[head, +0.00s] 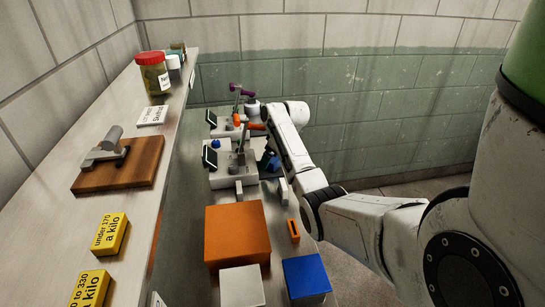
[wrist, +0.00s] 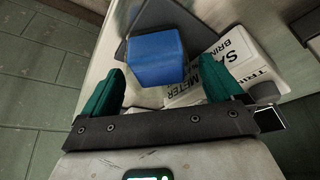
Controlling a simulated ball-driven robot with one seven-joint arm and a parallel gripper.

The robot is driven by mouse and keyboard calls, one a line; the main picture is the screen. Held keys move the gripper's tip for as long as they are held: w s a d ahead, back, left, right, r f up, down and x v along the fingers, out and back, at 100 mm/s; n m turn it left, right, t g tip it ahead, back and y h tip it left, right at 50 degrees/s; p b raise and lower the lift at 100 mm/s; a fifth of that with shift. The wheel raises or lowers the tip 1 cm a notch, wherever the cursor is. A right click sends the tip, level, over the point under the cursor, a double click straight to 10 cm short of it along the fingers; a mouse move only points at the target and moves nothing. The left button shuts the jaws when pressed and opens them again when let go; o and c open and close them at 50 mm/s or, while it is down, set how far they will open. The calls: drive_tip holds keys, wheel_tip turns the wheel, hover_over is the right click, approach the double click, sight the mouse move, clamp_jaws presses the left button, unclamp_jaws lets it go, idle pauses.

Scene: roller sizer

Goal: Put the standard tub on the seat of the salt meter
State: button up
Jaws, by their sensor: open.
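A blue, rounded block-like item (wrist: 157,52) sits between and just beyond my gripper's fingertips in the wrist view. No label shows on it, so I cannot tell whether it is the standard tub. My gripper (wrist: 162,74) has two green fingers spread apart, with nothing clamped between them. The blue item is on or against a dark grey plate (wrist: 120,52). The white salt meter (wrist: 238,48), lettered for brine, lies right beside it. In the head view my arm reaches to the meters at the bench's far end and partly hides them (head: 222,170).
An orange box (head: 237,236), a white box (head: 242,286) and a blue box (head: 306,278) stand at the near end of the bench. The left shelf holds a red-lidded jar (head: 154,78), a wooden board (head: 118,165) with a grey device, and yellow blocks (head: 109,234).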

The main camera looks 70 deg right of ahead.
drive_tip(key=v, duration=1.2)
drive_tip(key=shift+r+b, duration=0.2)
drive_tip(key=shift+b, duration=0.15)
idle(1.7)
